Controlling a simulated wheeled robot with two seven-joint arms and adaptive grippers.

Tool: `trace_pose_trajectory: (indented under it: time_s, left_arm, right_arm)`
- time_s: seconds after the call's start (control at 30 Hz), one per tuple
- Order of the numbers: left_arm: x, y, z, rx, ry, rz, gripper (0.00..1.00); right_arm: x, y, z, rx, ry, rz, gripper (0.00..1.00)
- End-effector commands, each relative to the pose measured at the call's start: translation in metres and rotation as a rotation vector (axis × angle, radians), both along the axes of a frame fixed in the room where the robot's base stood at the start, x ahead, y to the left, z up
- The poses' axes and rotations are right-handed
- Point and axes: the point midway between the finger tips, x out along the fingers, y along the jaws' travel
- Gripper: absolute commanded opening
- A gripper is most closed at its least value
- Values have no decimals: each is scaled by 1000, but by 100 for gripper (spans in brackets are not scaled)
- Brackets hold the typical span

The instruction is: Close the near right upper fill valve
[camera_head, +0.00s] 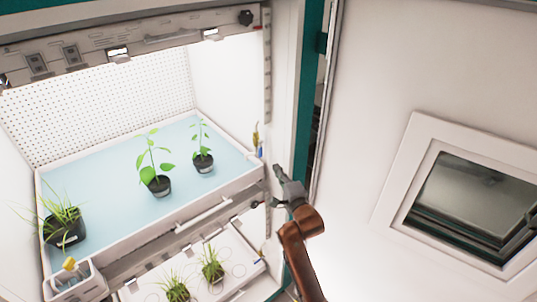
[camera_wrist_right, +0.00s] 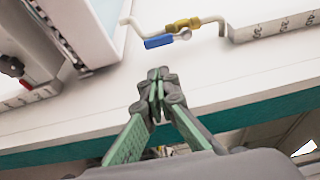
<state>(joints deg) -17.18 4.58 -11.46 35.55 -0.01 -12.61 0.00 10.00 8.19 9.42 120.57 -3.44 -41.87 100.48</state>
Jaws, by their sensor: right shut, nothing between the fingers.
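The upper fill valve (camera_head: 256,138) sits on the right inner post of the near chamber, beside the upper tray. In the right wrist view, its yellow body (camera_wrist_right: 181,25) joins a bent pale pipe, and its blue lever (camera_wrist_right: 160,42) points left, roughly along the pipe. My right gripper (camera_head: 279,172) is just below and right of the valve in the head view. Its fingers also show in the right wrist view (camera_wrist_right: 158,82), shut and empty, apart from the lever with a white panel behind them. My left gripper is not in view.
The upper tray (camera_head: 222,192) holds blue liquid and potted plants. A lower tray (camera_head: 235,281) with grassy plants is beneath it. Another small yellow fitting (camera_head: 262,252) is beside that tray. The teal door frame (camera_head: 307,80) stands close right of the valve.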

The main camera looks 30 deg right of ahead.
Motion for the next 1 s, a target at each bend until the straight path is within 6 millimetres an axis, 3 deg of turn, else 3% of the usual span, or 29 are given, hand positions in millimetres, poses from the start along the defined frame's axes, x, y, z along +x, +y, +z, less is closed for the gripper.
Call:
trace_pose_trajectory:
  time_s: [0.37,0.8,1.0]
  left_arm:
    - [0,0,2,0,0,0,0]
    - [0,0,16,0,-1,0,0]
    - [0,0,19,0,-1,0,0]
  right_arm:
    - [9,-1,0,-3,2,0,0]
    - [80,-14,0,-4,3,0,0]
    - [96,-17,-1,-3,1,1,0]
